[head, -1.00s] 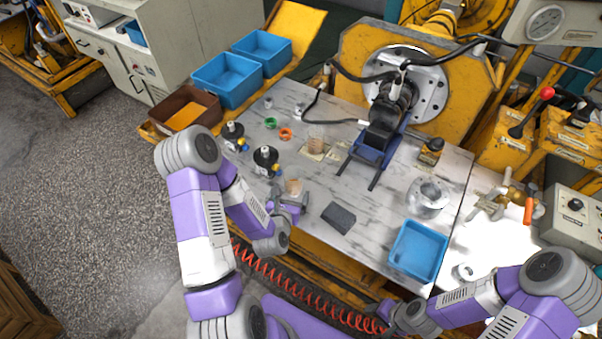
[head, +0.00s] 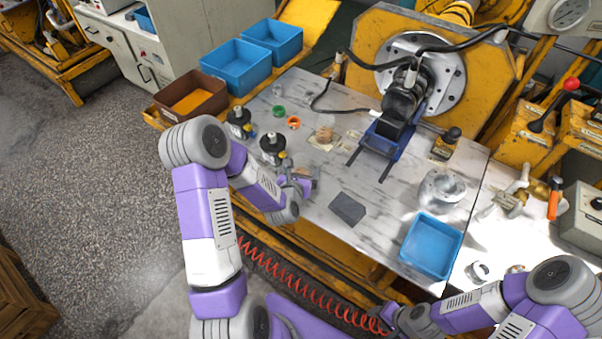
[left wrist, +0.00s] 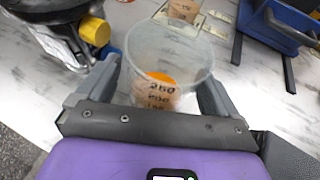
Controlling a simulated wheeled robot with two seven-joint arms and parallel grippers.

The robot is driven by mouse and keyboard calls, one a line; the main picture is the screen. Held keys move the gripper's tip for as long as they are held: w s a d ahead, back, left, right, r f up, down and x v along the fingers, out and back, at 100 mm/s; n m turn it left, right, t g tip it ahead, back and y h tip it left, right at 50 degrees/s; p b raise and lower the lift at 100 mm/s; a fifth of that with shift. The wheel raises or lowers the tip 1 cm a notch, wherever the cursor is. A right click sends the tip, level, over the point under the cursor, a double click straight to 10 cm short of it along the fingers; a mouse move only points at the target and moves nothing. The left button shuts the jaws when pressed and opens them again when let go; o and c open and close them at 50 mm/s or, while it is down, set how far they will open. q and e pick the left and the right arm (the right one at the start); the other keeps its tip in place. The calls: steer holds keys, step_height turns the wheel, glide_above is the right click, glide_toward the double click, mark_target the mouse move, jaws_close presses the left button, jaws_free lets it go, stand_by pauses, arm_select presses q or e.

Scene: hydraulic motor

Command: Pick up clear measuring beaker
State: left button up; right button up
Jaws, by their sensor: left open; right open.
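A clear measuring beaker with printed volume marks (left wrist: 168,60) stands on the marble-patterned table between the two fingers of my left gripper (left wrist: 160,82). The fingers are open on either side of it; contact cannot be made out. In the head view my left gripper (head: 300,184) is at the table's near left part and largely hides this beaker. My right gripper (head: 384,318) is open and empty, low in front of the table.
Black fittings (head: 272,147) stand close left of my left gripper. Orange (head: 293,122) and green (head: 278,111) rings lie behind. A blue tray (head: 431,246) and metal cylinder (head: 441,190) are further right. Blue bins (head: 236,68) stand at the back left.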

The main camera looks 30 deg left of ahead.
arm_select(q)
steer(key=shift+w, duration=0.1)
steer(key=shift+c, duration=0.2)
steer(key=c, duration=1)
